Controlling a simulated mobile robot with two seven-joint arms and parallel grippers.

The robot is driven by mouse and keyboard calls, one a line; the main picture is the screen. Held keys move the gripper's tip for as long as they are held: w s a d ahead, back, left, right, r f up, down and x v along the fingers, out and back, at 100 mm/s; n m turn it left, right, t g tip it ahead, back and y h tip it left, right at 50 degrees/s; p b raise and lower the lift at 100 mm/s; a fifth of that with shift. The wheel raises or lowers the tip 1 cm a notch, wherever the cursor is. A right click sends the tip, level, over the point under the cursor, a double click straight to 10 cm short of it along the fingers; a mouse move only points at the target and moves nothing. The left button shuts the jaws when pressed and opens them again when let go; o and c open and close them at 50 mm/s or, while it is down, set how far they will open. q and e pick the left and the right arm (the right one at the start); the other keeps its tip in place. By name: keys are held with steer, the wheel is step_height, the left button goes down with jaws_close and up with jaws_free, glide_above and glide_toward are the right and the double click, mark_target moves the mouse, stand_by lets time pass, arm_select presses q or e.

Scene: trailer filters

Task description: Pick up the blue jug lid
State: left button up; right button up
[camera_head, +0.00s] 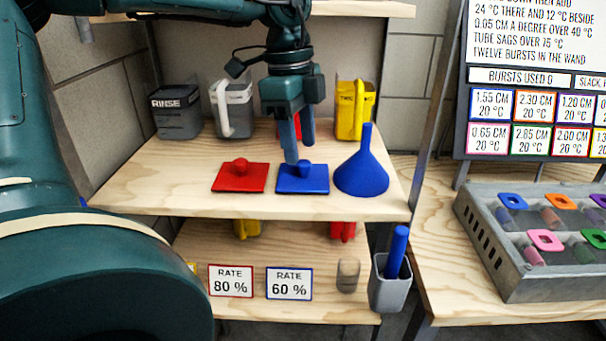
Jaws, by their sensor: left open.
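The blue jug lid (302,181) is a flat square plate with a small round knob, lying on the wooden shelf. My left gripper (297,147) comes down from above it, fingers pointing down. The fingers are apart, with one fingertip close to the knob and partly in front of it. I cannot tell whether it touches the knob. The gripper holds nothing. My right gripper does not show.
A red lid (240,178) lies just left and a blue funnel (362,174) stands just right. Behind are a grey RINSE jug (176,115), another grey jug (232,112), a yellow jug (352,112) and a mostly hidden red one. The shelf's front left is clear.

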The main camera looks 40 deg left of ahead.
mark_target(303, 162)
arm_select(q)
steer(key=f, duration=0.3)
steer(key=shift+w+d+f, duration=0.15)
steer(key=shift+d+f, duration=0.05)
steer(key=shift+f, duration=0.2)
jaws_close()
